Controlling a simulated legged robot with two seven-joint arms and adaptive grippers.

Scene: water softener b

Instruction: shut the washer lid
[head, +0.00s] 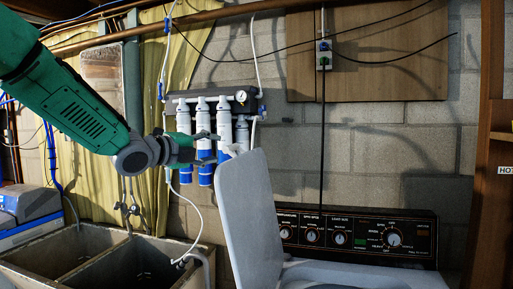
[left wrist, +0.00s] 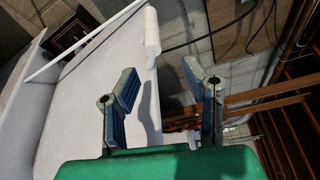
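The washer lid (head: 252,215) is a pale grey panel standing open, nearly upright and slightly tilted, at the left of the washer top (head: 360,275). My left gripper (head: 214,149) comes in from the left and sits just above and left of the lid's upper edge, in front of the filters. Its two fingers are apart with nothing between them. In the left wrist view my left gripper (left wrist: 160,80) is also open, and a broad pale surface that looks like the lid (left wrist: 80,105) lies beyond its left finger. I cannot tell whether a finger touches the lid. My right gripper is not in view.
The washer's black control panel (head: 355,236) stands behind its top. White and blue water filters (head: 204,170) with a gauge hang on the block wall behind my gripper. A double concrete sink (head: 90,262) stands at lower left. A wooden post (head: 492,190) rises at right.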

